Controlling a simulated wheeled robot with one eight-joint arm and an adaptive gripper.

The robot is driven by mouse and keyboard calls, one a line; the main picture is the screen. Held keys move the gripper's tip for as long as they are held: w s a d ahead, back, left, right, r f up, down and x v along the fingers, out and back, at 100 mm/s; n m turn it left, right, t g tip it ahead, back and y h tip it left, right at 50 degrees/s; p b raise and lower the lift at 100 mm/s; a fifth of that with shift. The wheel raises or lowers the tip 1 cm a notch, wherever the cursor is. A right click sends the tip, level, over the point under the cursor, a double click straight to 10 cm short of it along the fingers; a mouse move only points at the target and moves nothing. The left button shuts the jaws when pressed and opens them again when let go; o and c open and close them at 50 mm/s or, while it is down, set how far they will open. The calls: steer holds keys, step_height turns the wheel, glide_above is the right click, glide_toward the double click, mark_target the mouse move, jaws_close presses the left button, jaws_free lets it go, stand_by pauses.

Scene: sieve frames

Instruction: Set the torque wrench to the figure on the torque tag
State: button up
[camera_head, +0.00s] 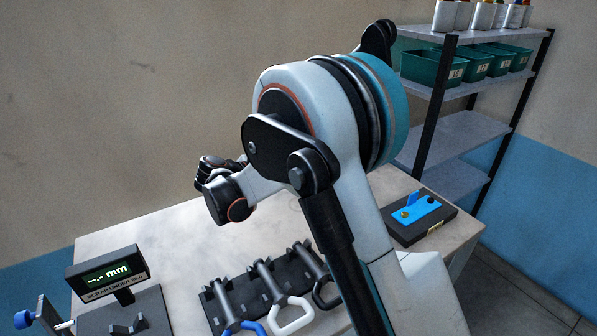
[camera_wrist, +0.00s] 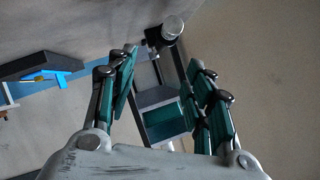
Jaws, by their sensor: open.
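My gripper (camera_wrist: 163,62) is open in the wrist view, its two teal-padded fingers apart with nothing held between them. In the head view my arm bends over the table, and its far end is mostly hidden behind its own links. I cannot make out a torque wrench or a torque tag in either view. A black rack (camera_head: 237,298) on the table holds several tools with blue, white and black looped handles.
A display (camera_head: 107,273) reading "-.- mm", labelled "SCRAP UNDER 36.2", stands front left beside a blue-knobbed fixture (camera_head: 24,319). A black box with a blue plate (camera_head: 424,210) sits at the right of the table (camera_head: 150,236). Shelves with green bins (camera_head: 428,68) stand behind.

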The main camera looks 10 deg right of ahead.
steer(key=a+f+m, duration=0.1)
steer(key=w+a+f+m+h, duration=0.1)
steer(key=a+f+m+t, duration=0.1)
steer(key=f, duration=0.1)
steer(key=shift+w+h+b, duration=0.3)
steer(key=shift+w, duration=0.1)
steer(key=b+x, duration=0.4)
steer(key=x, duration=0.9)
steer(key=shift+w+d, duration=0.25)
steer(key=shift+d, duration=0.05)
steer(key=c, duration=1.1)
